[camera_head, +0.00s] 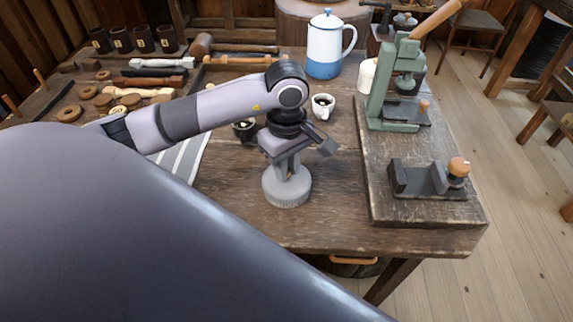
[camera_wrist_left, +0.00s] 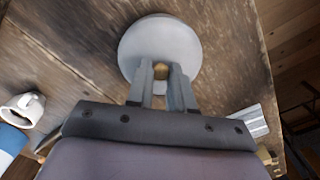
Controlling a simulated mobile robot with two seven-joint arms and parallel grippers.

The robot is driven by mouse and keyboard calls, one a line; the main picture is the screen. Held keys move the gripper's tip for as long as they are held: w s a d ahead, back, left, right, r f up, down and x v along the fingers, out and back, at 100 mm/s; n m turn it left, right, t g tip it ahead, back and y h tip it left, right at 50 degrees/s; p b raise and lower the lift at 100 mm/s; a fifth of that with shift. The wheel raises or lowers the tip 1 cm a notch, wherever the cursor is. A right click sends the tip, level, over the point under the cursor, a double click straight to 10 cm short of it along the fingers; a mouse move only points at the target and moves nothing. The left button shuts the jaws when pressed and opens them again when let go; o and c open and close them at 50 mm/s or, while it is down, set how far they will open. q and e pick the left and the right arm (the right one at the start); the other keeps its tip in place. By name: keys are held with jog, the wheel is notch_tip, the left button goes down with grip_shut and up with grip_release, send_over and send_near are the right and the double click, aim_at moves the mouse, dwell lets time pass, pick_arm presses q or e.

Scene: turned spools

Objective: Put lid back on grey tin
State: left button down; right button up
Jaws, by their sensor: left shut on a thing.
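The grey tin (camera_head: 287,193) stands upright on the wooden bench in the head view. A round pale grey lid (camera_wrist_left: 145,38) with a small brass-coloured knob (camera_wrist_left: 160,70) shows in the left wrist view, covering what is under it. My left gripper (camera_head: 287,171) points down over the middle of the tin. In the wrist view its two fingers (camera_wrist_left: 161,84) are shut on the knob. The lid lies level over the tin's top in the head view; I cannot tell whether it is fully seated. My right gripper is not in view.
A small white cup (camera_head: 322,106) and a dark cup (camera_head: 244,130) stand behind the tin. A green press (camera_head: 385,100) and a dark fixture (camera_head: 425,180) stand on a raised board at the right. A blue-white pot (camera_head: 325,50) stands behind. The bench front is clear.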

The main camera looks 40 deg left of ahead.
pick_arm(q)
jog(key=shift+f+b, duration=0.2)
jog(key=shift+b, duration=0.35)
dwell(0.9)
jog(key=shift+c, duration=2.2)
grip_release()
jog(key=shift+r, duration=0.15)
jog(key=shift+r+p, duration=2.1)
jog(key=shift+r, duration=1.3)
grip_shut()
